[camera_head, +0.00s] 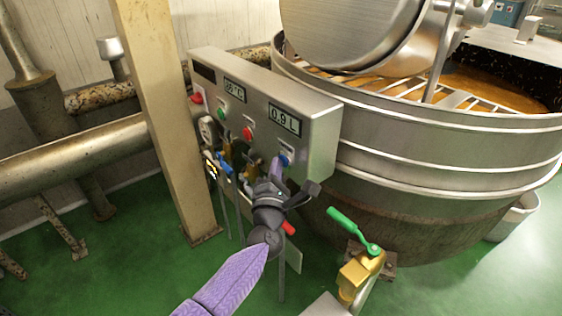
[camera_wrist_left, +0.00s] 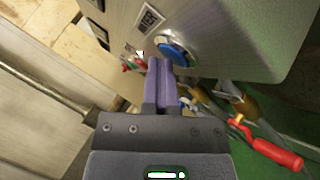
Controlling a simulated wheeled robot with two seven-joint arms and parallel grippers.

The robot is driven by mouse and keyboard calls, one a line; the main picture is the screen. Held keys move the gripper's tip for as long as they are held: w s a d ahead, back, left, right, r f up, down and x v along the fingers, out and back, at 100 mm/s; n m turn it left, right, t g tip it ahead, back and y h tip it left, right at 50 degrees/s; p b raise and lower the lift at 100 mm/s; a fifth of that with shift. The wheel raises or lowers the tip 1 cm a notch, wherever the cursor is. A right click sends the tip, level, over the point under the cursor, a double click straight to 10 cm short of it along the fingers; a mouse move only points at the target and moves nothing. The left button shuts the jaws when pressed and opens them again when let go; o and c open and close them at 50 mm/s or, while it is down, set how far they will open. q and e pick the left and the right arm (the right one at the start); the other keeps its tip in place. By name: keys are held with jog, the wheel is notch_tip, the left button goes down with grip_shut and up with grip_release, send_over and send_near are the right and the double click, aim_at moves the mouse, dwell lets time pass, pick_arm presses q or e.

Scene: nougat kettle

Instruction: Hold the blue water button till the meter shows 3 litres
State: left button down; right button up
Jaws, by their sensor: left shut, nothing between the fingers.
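The blue water button (camera_head: 286,159) is on the front of a grey control box (camera_head: 318,150), below a meter (camera_head: 284,120) that reads 0.9 L. In the left wrist view the round blue button (camera_wrist_left: 176,50) sits in a metal ring. My left gripper (camera_head: 277,168) is in front of the box at the button. In its wrist view the purple fingers (camera_wrist_left: 158,66) are shut together and empty, with their tips by the button's lower left edge. I cannot tell whether they touch or press it. My right gripper is not in view.
Red (camera_head: 248,133) and green (camera_head: 222,113) buttons sit left on the same box, with valves and hoses below. A large steel kettle (camera_head: 400,160) stands right behind it. A brass valve with a green handle (camera_head: 352,230) stands at front right. A beige post (camera_head: 165,110) stands left.

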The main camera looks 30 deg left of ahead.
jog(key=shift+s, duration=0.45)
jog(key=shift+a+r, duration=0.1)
pick_arm(q)
jog(key=shift+s+a, duration=0.15)
jog(key=shift+s, duration=0.2)
jog(key=shift+s+a+p, duration=0.15)
jog(key=shift+s+p, duration=0.2)
jog(key=shift+s, duration=0.1)
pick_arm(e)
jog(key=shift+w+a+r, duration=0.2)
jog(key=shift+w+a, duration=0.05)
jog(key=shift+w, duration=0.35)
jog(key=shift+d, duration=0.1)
